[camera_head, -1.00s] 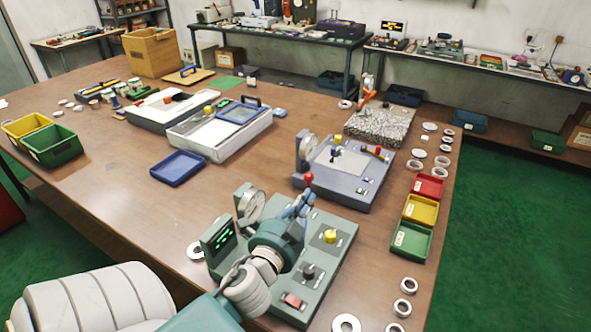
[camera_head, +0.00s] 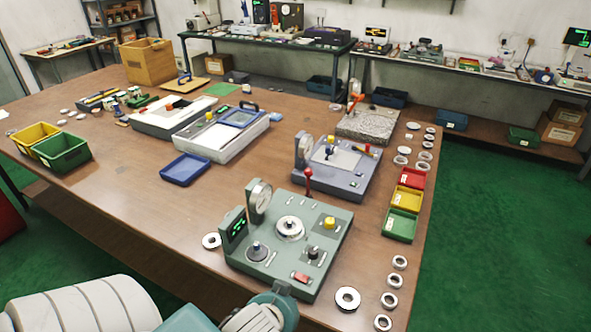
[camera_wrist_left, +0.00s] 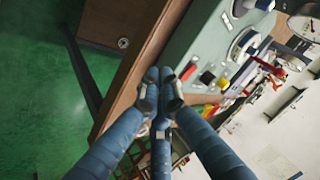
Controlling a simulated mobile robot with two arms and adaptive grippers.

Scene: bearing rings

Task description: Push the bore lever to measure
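The green bore gauge station (camera_head: 275,270) stands at the near edge of the table. Its red-knobbed lever (camera_head: 308,180) stands upright at the back edge; it also shows in the left wrist view (camera_wrist_left: 268,66). A metal ring (camera_head: 290,228) sits on the station's round seat. A round dial (camera_head: 259,197) and a green-lit display (camera_head: 236,228) are at its left. My left gripper (camera_head: 283,287) is low at the station's near edge, clear of the lever. In the left wrist view its blue fingers (camera_wrist_left: 160,88) come together with nothing visible between them. My right gripper is not in view.
A grey station (camera_head: 345,188) stands behind. Loose rings (camera_head: 347,299) lie at right, beside red, yellow and green trays (camera_head: 402,225).

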